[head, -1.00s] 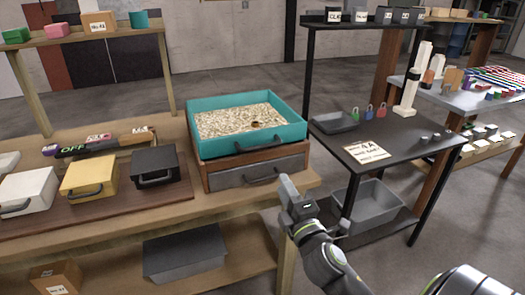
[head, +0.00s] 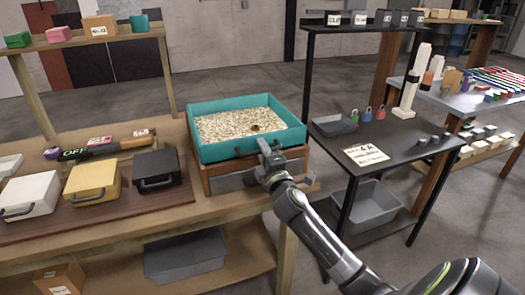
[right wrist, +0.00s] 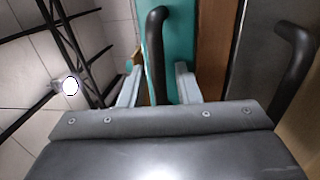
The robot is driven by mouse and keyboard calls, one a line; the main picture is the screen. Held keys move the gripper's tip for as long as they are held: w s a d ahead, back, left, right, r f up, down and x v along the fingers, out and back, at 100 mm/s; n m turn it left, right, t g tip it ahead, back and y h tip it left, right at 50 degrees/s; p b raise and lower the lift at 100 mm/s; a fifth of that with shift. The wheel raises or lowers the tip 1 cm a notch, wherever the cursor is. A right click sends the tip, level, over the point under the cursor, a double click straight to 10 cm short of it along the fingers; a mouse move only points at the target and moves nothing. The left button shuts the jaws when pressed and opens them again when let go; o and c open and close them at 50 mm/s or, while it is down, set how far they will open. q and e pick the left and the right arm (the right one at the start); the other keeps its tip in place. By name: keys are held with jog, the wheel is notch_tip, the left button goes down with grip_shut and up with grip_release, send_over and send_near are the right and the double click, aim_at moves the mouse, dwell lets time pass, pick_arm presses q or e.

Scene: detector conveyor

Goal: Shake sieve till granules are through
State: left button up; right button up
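The teal sieve (head: 222,149) is a square tray full of pale granules (head: 235,122), with a small dark thing lying on them. It sits on a brown wooden box with a grey drawer (head: 232,183). My right gripper (head: 268,150) is at the sieve's front wall. In the right wrist view the fingers (right wrist: 158,85) stand apart, with the sieve's black handle (right wrist: 157,45) between them and gaps on both sides. The teal wall (right wrist: 182,45) shows behind the handle. Whether granules lie below the sieve is hidden. My left gripper is out of view.
The drawer's own black handle (right wrist: 294,65) is close beside the sieve handle. White, yellow and black lidded boxes (head: 91,180) stand left on the bench. A dark shelf unit (head: 400,150) with a tray, padlocks and a card stands right.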

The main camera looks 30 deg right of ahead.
grip_shut()
dwell(0.3)
jog(key=shift+f+b+x, duration=0.15)
jog(key=shift+x, duration=0.65)
jog(key=shift+f+b+x, duration=0.15)
jog(key=shift+x, duration=0.6)
grip_release()
